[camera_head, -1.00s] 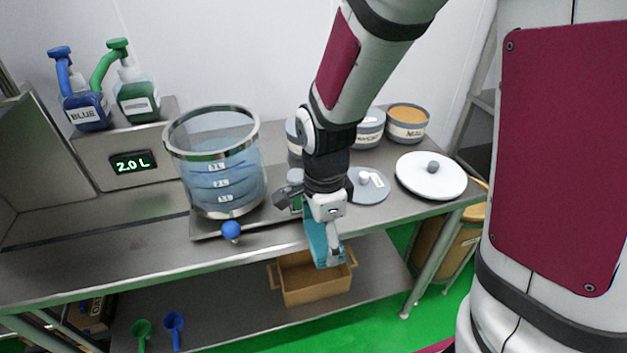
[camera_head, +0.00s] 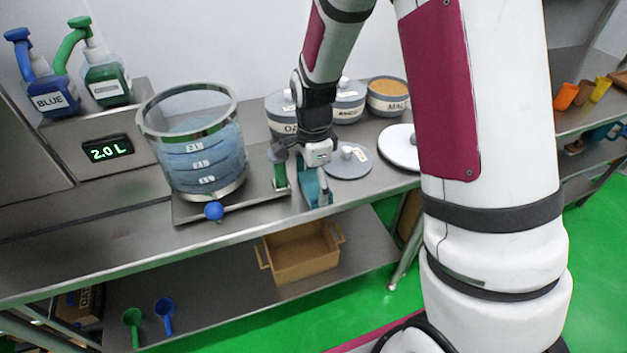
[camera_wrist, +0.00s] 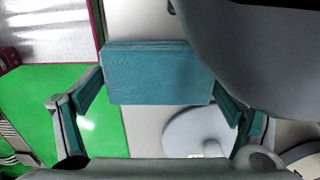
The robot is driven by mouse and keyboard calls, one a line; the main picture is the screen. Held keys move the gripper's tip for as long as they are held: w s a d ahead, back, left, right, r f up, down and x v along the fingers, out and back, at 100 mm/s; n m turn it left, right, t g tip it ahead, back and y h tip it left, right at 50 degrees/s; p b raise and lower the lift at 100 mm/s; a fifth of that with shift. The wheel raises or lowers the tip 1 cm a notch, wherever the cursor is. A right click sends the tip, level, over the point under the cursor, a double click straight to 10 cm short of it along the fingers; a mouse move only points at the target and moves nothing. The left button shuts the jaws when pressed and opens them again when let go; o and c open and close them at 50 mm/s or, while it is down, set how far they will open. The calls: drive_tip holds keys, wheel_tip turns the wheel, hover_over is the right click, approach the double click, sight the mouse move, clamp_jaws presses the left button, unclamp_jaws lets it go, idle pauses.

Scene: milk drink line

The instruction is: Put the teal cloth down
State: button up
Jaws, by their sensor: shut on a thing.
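The teal cloth (camera_wrist: 158,75) is a folded rectangular pad between the fingers of my gripper (camera_wrist: 160,115) in the wrist view. In the head view the cloth (camera_head: 309,190) hangs at my gripper (camera_head: 318,185), over the front part of the steel table (camera_head: 240,225). My gripper is shut on it. Whether the cloth touches the table top is hard to tell. My gripper is right of the clear measuring vessel (camera_head: 200,155) and in front of the grey lid (camera_head: 350,162).
Labelled tubs (camera_head: 385,98) stand behind, and a white lid (camera_head: 399,150) lies to the right. A wooden crate (camera_head: 300,255) sits on the lower shelf.

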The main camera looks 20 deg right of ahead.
sight(314, 183)
drive_tip(key=shift+f, duration=0.2)
drive_tip(key=o, duration=1.2)
drive_tip(key=shift+c, duration=0.2)
drive_tip(key=s+r+n, duration=0.2)
drive_tip(key=r, duration=0.7)
drive_tip(key=s+r+n, duration=0.2)
drive_tip(key=s+r, duration=0.1)
drive_tip(key=r, duration=0.6)
drive_tip(key=s+r+n+t, duration=0.1)
drive_tip(key=s+r+n, duration=0.2)
drive_tip(key=s+n, duration=0.4)
drive_tip(key=s+r+n+t, duration=0.2)
drive_tip(key=s+n, duration=0.5)
drive_tip(key=s, duration=0.6)
drive_tip(key=shift+d+r+t, duration=0.2)
drive_tip(key=shift+r+t, duration=0.1)
drive_tip(key=shift+r, duration=0.25)
